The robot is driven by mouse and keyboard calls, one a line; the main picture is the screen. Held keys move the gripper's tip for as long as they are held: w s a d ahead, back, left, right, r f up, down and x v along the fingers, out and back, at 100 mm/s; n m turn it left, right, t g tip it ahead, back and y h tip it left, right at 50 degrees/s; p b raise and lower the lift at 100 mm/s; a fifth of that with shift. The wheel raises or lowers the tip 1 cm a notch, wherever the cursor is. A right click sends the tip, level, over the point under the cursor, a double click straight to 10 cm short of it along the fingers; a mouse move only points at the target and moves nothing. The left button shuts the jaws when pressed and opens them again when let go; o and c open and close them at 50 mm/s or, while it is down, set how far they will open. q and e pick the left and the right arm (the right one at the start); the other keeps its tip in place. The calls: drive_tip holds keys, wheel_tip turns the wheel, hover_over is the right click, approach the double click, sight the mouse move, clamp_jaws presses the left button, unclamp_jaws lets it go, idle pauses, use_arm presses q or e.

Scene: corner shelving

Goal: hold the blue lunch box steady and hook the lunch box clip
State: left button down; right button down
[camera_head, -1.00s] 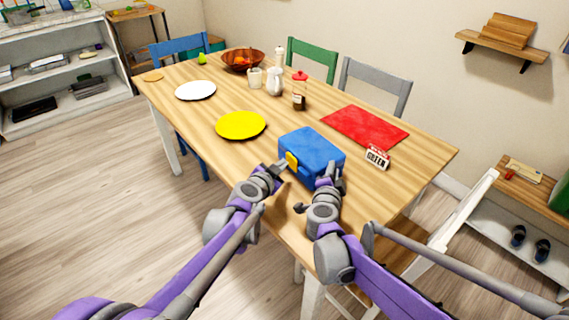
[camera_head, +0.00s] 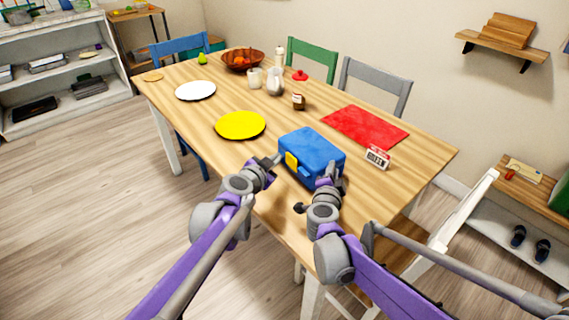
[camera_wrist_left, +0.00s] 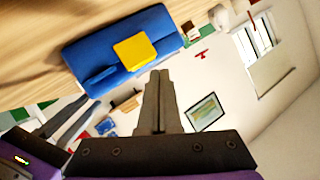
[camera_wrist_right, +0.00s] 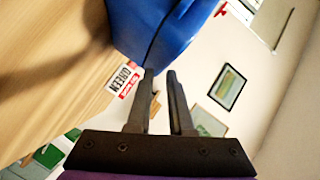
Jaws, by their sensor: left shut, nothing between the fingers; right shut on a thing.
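The blue lunch box (camera_head: 312,153) stands upright on the table with its lid down. Its yellow clip (camera_head: 291,162) lies against the left front face; I cannot tell if it is latched. My left gripper (camera_head: 274,160) is shut and empty, just left of the clip. In the left wrist view its fingertips (camera_wrist_left: 160,74) point at the box (camera_wrist_left: 85,48) beside the clip (camera_wrist_left: 135,50), seemingly apart from it. My right gripper (camera_head: 330,172) is shut on the box's near right edge; in the right wrist view its fingers (camera_wrist_right: 160,76) straddle the blue wall (camera_wrist_right: 150,35).
The wooden table (camera_head: 200,130) carries a yellow plate (camera_head: 240,125), a white plate (camera_head: 195,90), a red mat (camera_head: 364,127) and a small lettered sign (camera_head: 377,157) right of the box. Chairs stand around it.

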drive_tip(key=shift+f, duration=0.3)
use_arm(q)
drive_tip(key=r, duration=0.1)
drive_tip(key=s+a+r, duration=0.1)
drive_tip(key=r, duration=0.1)
drive_tip(key=shift+s+a, duration=0.15)
drive_tip(key=shift+a, duration=0.1)
use_arm(e)
drive_tip(key=c, duration=1.2)
unclamp_jaws()
drive_tip(key=o, duration=0.5)
drive_tip(key=shift+w+d+f, duration=0.1)
drive_tip(key=shift+w, duration=0.05)
drive_tip(key=shift+c, duration=0.2)
use_arm(q)
drive_tip(key=shift+w, duration=0.2)
